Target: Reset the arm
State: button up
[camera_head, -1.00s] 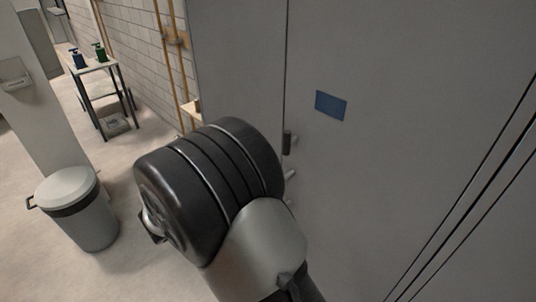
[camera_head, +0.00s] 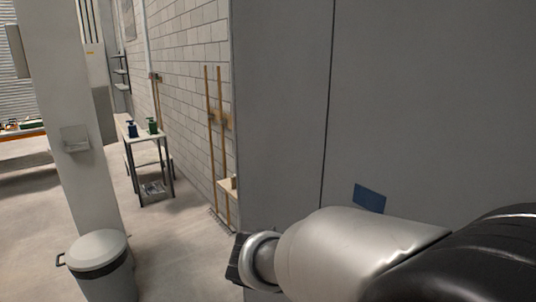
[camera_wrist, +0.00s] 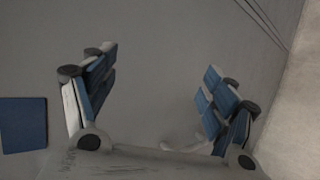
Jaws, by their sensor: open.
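My gripper (camera_wrist: 160,85) is open in the wrist view, with its two blue-padded fingers wide apart and nothing between them. It faces a plain grey surface. In the head view, my silver and black arm fills the lower right, in front of the grey cabinet (camera_head: 430,110). The fingers cannot be made out there.
A blue plate (camera_head: 369,198) is on the cabinet; a blue square (camera_wrist: 23,125) shows in the wrist view. A grey bin (camera_head: 100,265) stands lower left beside a pillar (camera_head: 80,185). A small table (camera_head: 148,137) carries two pump bottles. Open floor lies at left.

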jog(key=s+d+m+g+y, duration=0.1)
jog(key=s+m+y, duration=0.2)
jog(key=s+y, duration=0.55)
jog(key=s+a+m+t+y, duration=0.1)
jog(key=s+a+t+y, duration=0.2)
jog(key=s+a, duration=0.2)
jog(key=s, duration=0.3)
jog(key=shift+s+a+f+m, duration=0.25)
jog(key=shift+a+f+m, duration=0.05)
jog(key=shift+a+m, duration=0.1)
